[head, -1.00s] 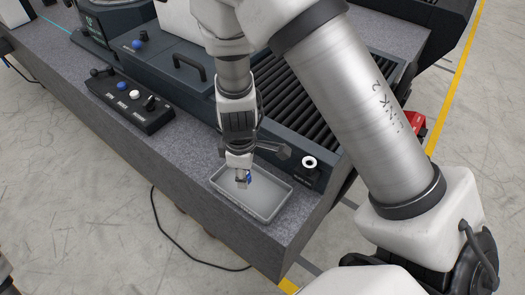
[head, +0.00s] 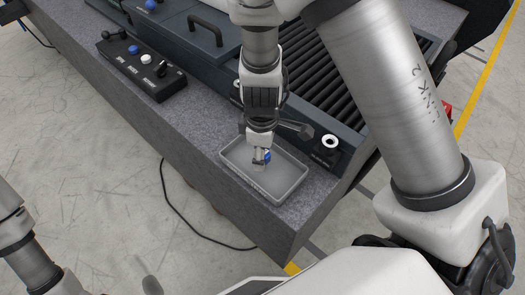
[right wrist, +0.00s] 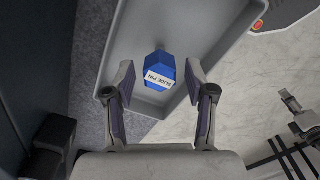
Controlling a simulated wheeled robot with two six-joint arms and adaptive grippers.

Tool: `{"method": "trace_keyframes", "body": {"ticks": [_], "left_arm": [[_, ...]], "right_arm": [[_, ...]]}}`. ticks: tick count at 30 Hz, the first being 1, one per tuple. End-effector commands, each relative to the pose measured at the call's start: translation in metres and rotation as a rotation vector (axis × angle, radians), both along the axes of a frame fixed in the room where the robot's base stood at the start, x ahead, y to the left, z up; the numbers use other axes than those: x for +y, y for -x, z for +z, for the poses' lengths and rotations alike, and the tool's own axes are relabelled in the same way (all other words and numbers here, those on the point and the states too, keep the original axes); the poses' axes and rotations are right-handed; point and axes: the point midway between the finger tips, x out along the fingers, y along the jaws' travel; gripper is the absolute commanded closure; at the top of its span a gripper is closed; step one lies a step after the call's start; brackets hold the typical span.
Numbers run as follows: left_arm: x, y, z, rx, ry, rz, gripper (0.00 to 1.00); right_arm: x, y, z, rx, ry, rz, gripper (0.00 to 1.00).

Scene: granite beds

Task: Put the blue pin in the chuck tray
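The chuck tray (head: 293,187) is a shallow grey rectangular tray near the front corner of the granite bed; its wall also shows in the right wrist view (right wrist: 218,58). The blue pin (right wrist: 160,73), a blue block labelled "BLUE PIN" with a dark end, is inside the tray's outline; it shows partly in the head view (head: 267,156). I cannot tell whether it touches the floor. My right gripper (head: 259,165) points down into the tray. Its fingers (right wrist: 158,82) stand apart on both sides of the pin, with gaps. A grey tip at the bottom edge may be my left gripper (head: 151,286).
A black control box (head: 142,68) with knobs lies left of the tray. A dark fixture with a white-ringed socket (head: 330,142) and ribbed bellows (head: 350,75) stand behind and right. Concrete floor lies beyond the granite edge (head: 220,185).

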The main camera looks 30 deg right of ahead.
Motion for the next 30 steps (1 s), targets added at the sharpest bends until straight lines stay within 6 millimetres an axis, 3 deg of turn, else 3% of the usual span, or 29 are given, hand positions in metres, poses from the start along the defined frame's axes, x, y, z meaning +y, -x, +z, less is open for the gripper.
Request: {"method": "trace_keyframes", "body": {"ticks": [6, 10, 21, 25, 30], "left_arm": [[0.000, 0.000, 0.001, 0.000, 0.000, 0.000, 0.60], [0.000, 0.000, 0.009, 0.000, 0.000, 0.000, 0.60], [0.000, 0.000, 0.031, 0.000, 0.000, 0.000, 0.60], [0.000, 0.000, 0.033, 0.000, 0.000, 0.000, 0.60], [0.000, 0.000, 0.033, 0.000, 0.000, 0.000, 0.60]], "right_arm": [[0.000, 0.000, 0.001, 0.000, 0.000, 0.000, 0.45], [0.000, -0.001, 0.013, -0.003, 0.000, 0.000, 0.45], [0.001, -0.001, 0.102, -0.006, 0.000, 0.000, 0.45], [0.001, 0.000, 0.119, -0.002, -0.001, 0.000, 0.45], [0.001, 0.000, 0.124, -0.001, -0.001, 0.000, 0.45]]}}
